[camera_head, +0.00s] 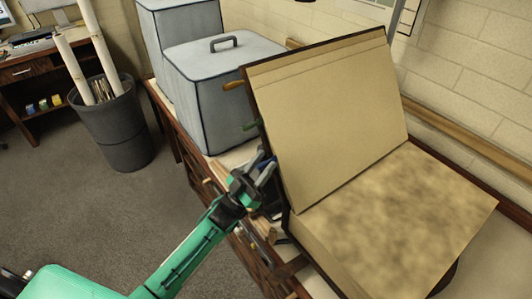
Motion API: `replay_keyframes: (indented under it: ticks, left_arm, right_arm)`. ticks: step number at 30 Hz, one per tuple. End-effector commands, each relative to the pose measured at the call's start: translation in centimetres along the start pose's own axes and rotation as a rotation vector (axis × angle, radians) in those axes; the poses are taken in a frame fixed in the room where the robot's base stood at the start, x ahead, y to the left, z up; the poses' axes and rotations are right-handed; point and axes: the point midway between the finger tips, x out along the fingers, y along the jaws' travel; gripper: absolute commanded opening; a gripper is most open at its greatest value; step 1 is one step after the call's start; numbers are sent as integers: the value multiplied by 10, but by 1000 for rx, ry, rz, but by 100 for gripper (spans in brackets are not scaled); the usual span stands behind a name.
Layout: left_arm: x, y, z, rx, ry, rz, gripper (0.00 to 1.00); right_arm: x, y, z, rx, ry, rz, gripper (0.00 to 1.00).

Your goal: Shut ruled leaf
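A large book-like stack lies open on the bench. Its raised leaf (325,120) is plain tan with lines near its top edge, and it stands steeply, leaning back. The lower page (405,215) is mottled brown and lies flat. An orange tab (233,85) and a green tab (250,126) stick out from the raised side's left edge. My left gripper (266,168) is at the lower left edge of the raised leaf, by a small bluish part. Whether its fingers touch or hold that part is unclear. My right gripper is out of view.
Two grey lidded boxes (213,85) stand on the bench behind and left of the leaf. A dark bin (118,130) with rolled paper stands on the floor. A brick wall (470,85) runs behind the bench. The grey floor (75,205) at left is clear.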

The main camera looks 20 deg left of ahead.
Motion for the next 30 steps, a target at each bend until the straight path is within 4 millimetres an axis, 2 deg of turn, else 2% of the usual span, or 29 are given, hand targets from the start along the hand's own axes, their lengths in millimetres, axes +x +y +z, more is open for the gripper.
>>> replay_keyframes:
  ticks: [1, 4, 14, 20, 30]
  left_arm:
    - [8, 0, -2, 0, 1, 0, 36]
    - [15, 0, -1, 0, 1, 1, 36]
    - [17, 0, 0, 1, -1, 1, 36]
    - [17, 0, 0, 1, 0, 1, 1]
    - [17, 0, 0, 11, 0, 11, 0]
  right_arm:
    - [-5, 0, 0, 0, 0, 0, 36]
    - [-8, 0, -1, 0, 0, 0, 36]
    - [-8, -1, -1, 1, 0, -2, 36]
    - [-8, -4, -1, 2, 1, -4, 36]
    - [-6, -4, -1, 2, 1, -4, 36]
